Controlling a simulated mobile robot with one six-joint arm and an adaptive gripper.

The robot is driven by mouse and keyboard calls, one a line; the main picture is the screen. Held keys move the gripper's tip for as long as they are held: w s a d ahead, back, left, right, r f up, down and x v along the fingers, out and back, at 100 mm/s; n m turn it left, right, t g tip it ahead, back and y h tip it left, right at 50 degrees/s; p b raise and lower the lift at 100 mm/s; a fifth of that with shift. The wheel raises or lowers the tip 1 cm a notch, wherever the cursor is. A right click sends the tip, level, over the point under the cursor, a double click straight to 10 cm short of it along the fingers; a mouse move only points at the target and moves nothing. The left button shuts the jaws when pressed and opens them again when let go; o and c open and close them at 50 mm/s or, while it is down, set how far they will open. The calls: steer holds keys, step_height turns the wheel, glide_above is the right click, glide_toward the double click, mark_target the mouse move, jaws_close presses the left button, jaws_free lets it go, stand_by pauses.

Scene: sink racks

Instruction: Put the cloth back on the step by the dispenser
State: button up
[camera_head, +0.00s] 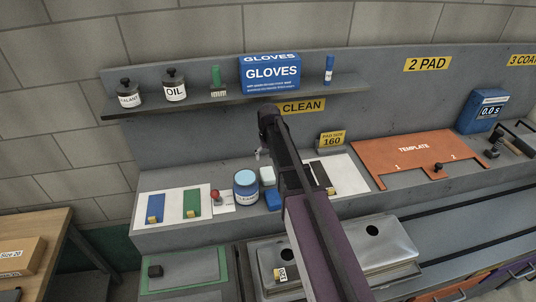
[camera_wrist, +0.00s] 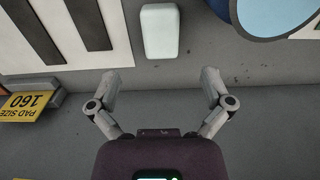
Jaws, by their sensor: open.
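A pale, folded-looking block (camera_head: 267,176), perhaps the cloth, lies on the grey step beside the dispenser, a round blue jar with a light blue top (camera_head: 246,187). A smaller blue block (camera_head: 273,199) lies just in front of it; I cannot tell for certain which of the two is the cloth. In the wrist view the pale block (camera_wrist: 160,31) lies beyond my fingertips, with the dispenser top (camera_wrist: 280,14) at the upper right. My gripper (camera_wrist: 160,76) is open and empty above the step. In the head view my arm hides most of the gripper.
A white mat with blue and green pads (camera_head: 174,207) and a red-knobbed item (camera_head: 216,195) are left of the dispenser. A "160" sign (camera_head: 331,141) and a mat with dark strips (camera_head: 350,175) are right. A shelf (camera_head: 200,108) overhangs behind; a metal sink tray (camera_head: 390,250) is in front.

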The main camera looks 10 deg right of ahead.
steer(key=s, duration=2.1)
steer(key=shift+s, duration=0.25)
step_height(320, 180, down, 8)
steer(key=b, duration=0.8)
steer(key=shift+f, duration=0.25)
